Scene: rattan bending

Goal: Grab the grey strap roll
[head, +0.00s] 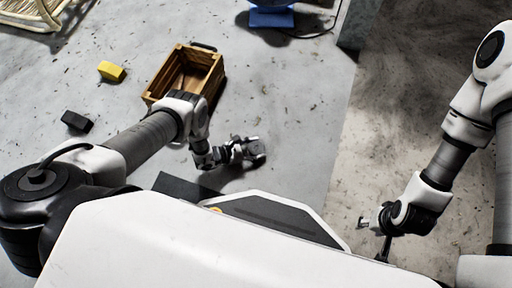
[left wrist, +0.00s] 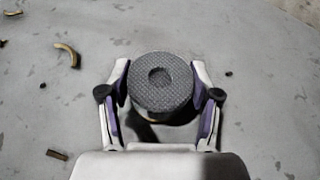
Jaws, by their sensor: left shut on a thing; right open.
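The grey strap roll (left wrist: 160,85) shows in the left wrist view as a round, textured grey disc with a shallow round hollow in its middle. My left gripper (left wrist: 160,97) is shut on it, with one finger on each side. In the head view my left gripper (head: 250,150) is over the grey floor, right of the wooden crate; the roll is hard to make out there. I cannot tell whether the roll touches the floor. My right gripper (head: 372,232) is open and empty at the lower right.
An open wooden crate (head: 214,74) stands behind my left forearm. A yellow block (head: 111,71) and a black block (head: 76,121) lie on the floor to the left. A blue object (head: 270,15) is at the back. Small curved scraps (left wrist: 68,53) lie around.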

